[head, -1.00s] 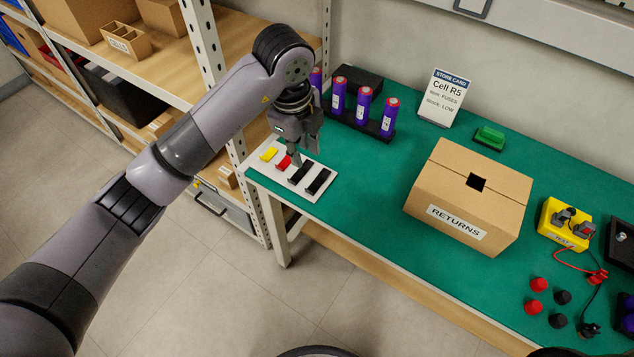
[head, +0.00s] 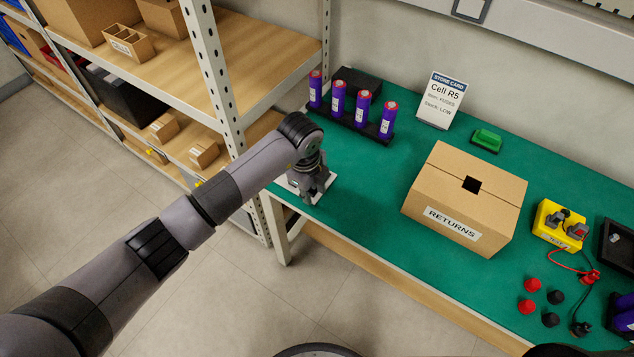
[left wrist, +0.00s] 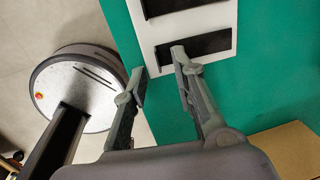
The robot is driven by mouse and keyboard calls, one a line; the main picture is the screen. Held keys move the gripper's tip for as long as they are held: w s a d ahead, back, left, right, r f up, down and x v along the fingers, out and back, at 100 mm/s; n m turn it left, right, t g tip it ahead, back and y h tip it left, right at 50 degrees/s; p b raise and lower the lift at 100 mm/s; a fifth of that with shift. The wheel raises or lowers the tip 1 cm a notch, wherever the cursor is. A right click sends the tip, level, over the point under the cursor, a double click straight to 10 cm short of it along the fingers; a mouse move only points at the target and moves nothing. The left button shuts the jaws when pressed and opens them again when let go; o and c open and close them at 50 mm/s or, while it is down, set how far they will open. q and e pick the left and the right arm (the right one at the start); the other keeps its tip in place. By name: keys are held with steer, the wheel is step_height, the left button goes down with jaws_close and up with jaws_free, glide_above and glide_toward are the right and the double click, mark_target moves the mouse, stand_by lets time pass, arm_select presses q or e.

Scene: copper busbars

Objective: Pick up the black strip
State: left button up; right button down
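Two black strips lie on a white board in the left wrist view. The nearer black strip (left wrist: 210,43) crosses the board (left wrist: 158,48), and the other black strip (left wrist: 172,4) is cut by the top edge. My left gripper (left wrist: 156,70) is open and empty. One fingertip overlaps the left end of the nearer strip in this view; I cannot tell whether it touches. The other fingertip is left of the board's edge. In the head view my left gripper (head: 308,194) is low over the board (head: 328,184) and hides the strips. My right gripper is not in view.
On the green bench (head: 370,190) stand a row of purple cells (head: 363,108), a store card (head: 441,99), a RETURNS box (head: 467,200) and a yellow tester (head: 558,222). A shelf unit (head: 215,75) stands close left of the bench. The bench between board and box is clear.

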arm_select(q)
steer(key=shift+f, duration=0.35)
steer(key=shift+c, duration=0.2)
jaws_close()
